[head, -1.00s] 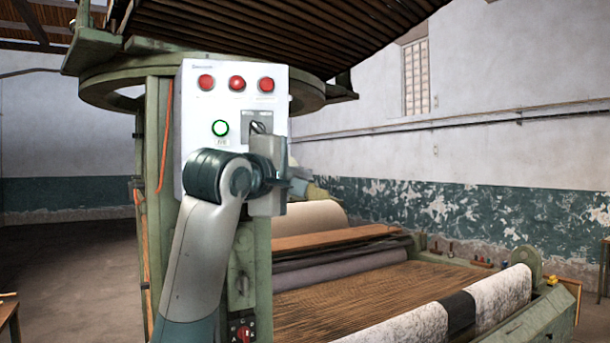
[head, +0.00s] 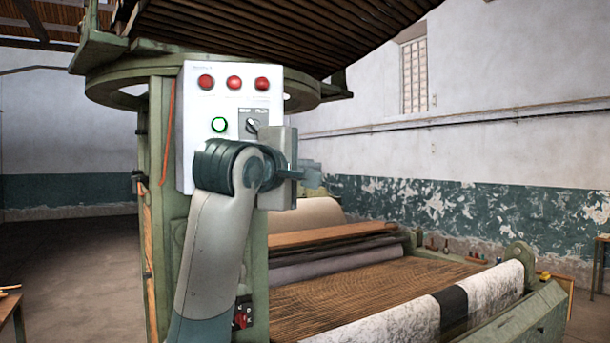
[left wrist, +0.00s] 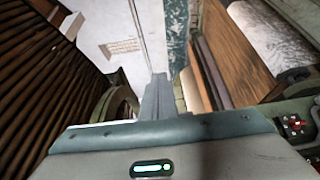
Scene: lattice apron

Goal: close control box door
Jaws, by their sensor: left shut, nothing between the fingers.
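The white control box (head: 230,100) is on the green post in the head view. Its front has a row of red lamps, a lit green button and a dark rotary switch. I cannot tell whether the front face is a door standing ajar or flush. My left gripper (head: 312,172) is shut and empty at the box's lower right, its fingers pointing right past the box's right edge. My arm hides the lower part of the front; contact cannot be told. The shut fingers also show in the left wrist view (left wrist: 158,97). My right gripper is out of view.
The green post (head: 256,270) carries the box, with a dark slatted canopy (head: 270,35) above. A machine with a brown bed (head: 370,290) and a white roller (head: 395,327) fills the right. Open floor (head: 75,260) lies to the left.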

